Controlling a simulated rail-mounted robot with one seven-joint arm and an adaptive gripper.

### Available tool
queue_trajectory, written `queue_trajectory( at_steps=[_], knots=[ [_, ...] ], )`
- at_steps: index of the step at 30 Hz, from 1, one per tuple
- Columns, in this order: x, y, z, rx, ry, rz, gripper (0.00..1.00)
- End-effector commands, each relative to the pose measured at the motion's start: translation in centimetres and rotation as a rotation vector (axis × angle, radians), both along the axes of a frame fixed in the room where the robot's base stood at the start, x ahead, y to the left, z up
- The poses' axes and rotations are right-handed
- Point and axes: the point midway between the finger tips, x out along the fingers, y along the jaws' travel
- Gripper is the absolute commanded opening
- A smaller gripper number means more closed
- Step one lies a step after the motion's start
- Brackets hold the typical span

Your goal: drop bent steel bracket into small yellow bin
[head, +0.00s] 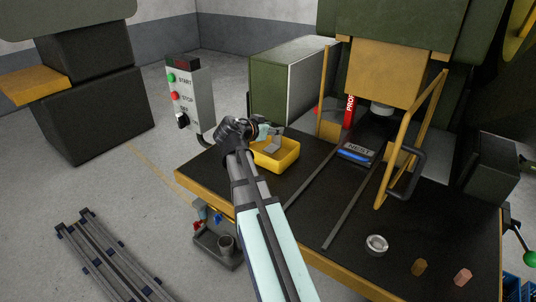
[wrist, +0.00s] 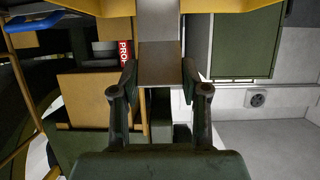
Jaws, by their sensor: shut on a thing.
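My gripper (head: 264,129) is above the back left part of the small yellow bin (head: 283,165) on the dark worktable. It is shut on the bent steel bracket (head: 275,131), a grey angled piece at the fingertips. In the wrist view, the bracket (wrist: 158,62) is a grey strip with a visible bend, pinched between the two fingertips of my gripper (wrist: 159,80). The yellow bin's rim (wrist: 232,12) runs along the top of that view, and the bracket overlaps it. My gripper and arm hide part of the bin in the head view.
A press with a yellow guard frame (head: 441,93) and a nest block (head: 358,153) stands right of the bin. A metal ring (head: 376,244), a brass piece (head: 419,267) and a copper piece (head: 463,276) lie at the front right. A START/STOP control box (head: 190,92) stands at the left.

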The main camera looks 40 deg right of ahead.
Motion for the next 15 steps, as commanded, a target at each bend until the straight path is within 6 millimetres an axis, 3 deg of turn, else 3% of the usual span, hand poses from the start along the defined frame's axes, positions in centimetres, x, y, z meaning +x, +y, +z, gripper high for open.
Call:
queue_trajectory(
  at_steps=[10, 11, 12, 13, 15],
  knots=[
    [0.01, -0.01, -0.42, -0.001, -0.001, 0.001, 0.0],
    [0.01, -0.01, -0.42, -0.001, 0.0, 0.0, 0.52],
    [0.01, -0.01, -0.42, -0.001, 0.0, 0.0, 0.66],
    [0.01, -0.01, -0.43, -0.001, 0.0, 0.0, 0.74],
    [0.01, -0.01, -0.43, 0.0, 0.0, 0.0, 0.74]
  ],
)
